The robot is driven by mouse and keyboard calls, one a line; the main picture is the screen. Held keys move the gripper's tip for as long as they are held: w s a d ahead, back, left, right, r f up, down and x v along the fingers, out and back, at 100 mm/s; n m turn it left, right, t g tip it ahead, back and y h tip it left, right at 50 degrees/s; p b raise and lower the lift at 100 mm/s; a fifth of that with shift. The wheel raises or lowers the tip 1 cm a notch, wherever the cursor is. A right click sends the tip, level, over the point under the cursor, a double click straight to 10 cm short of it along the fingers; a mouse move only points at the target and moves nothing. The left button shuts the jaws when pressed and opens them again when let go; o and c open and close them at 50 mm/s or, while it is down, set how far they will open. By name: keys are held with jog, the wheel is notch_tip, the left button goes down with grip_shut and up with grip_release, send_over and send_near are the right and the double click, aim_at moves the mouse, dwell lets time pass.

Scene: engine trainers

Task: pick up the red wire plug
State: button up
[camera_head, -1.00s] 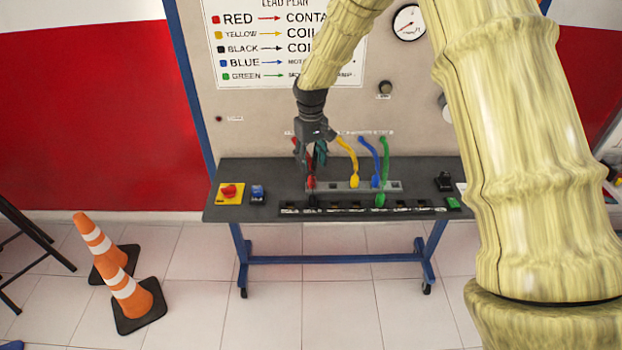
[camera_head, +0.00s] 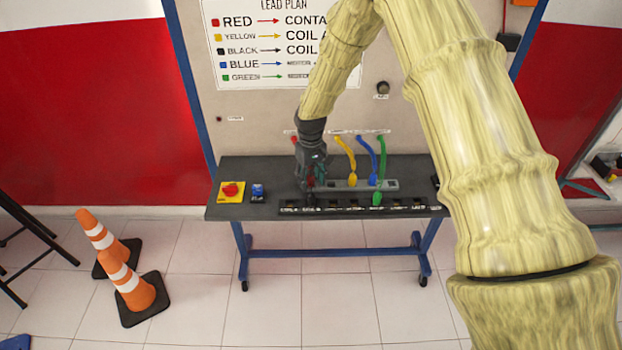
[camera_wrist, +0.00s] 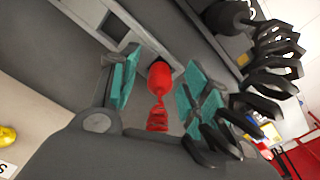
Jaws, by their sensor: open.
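The red wire plug (camera_wrist: 159,76) shows in the wrist view between the two teal finger pads, with its red wire (camera_wrist: 157,118) running down toward the palm. My gripper (camera_wrist: 156,90) is open around the plug, with a gap visible on each side of it. In the head view my gripper (camera_head: 312,182) points down at the left end of the grey socket strip (camera_head: 336,184). There it hides most of the red plug.
A red knob on a yellow box (camera_head: 231,191) and a blue switch (camera_head: 257,192) sit to the left. A labelled black strip (camera_head: 410,206) runs along the front.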

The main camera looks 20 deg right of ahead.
jog(key=shift+f, duration=0.1)
jog(key=c, duration=1)
